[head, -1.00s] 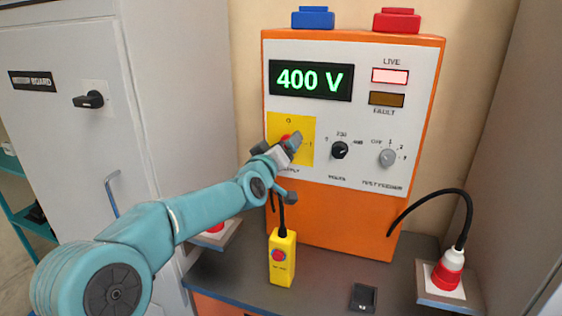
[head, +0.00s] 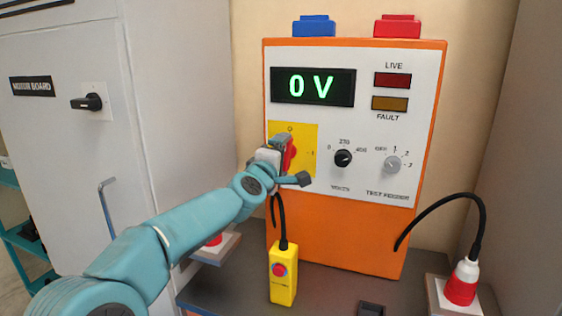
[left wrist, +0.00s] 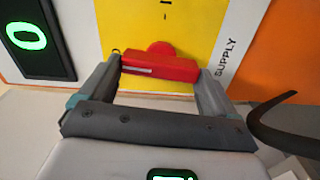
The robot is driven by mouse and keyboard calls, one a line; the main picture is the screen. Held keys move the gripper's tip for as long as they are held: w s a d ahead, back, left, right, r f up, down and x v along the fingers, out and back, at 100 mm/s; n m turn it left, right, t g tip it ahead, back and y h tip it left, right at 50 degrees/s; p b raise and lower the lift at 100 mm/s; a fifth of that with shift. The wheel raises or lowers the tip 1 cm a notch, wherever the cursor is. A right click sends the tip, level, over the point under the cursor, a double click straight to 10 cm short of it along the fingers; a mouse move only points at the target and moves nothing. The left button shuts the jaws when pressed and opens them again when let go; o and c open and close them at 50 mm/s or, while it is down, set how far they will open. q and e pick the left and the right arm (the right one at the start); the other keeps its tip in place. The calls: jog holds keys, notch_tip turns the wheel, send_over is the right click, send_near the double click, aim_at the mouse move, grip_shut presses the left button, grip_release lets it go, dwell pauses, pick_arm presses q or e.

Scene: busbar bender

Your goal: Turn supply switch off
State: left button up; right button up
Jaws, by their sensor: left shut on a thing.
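The supply switch is a red rotary handle (head: 291,156) on a yellow plate (head: 306,140) on the orange and white test unit. In the head view the handle stands about upright, toward the mark at the top of the plate. My left gripper (head: 286,150) is at the handle and partly covers it. In the left wrist view the red handle (left wrist: 160,67) lies between the two fingers of my left gripper (left wrist: 160,75), one at each end. The display (head: 312,87) reads 0 V and the LIVE lamp (head: 393,80) is dark red. My right gripper is not seen.
Right of the switch are a black knob (head: 343,158) and a grey knob (head: 392,164). A yellow pendant (head: 283,273) with a red button stands on the bench below. A red plug (head: 462,283) with a black cable is at right. A grey cabinet (head: 170,100) stands at left.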

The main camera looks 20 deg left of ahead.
pick_arm(q)
jog(key=shift+n, duration=0.6)
jog(key=o, duration=0.8)
jog(key=shift+c, duration=0.2)
jog(key=s+b, duration=0.3)
jog(key=s, duration=1.3)
jog(key=shift+s+a, duration=0.15)
jog(key=shift+a, duration=0.15)
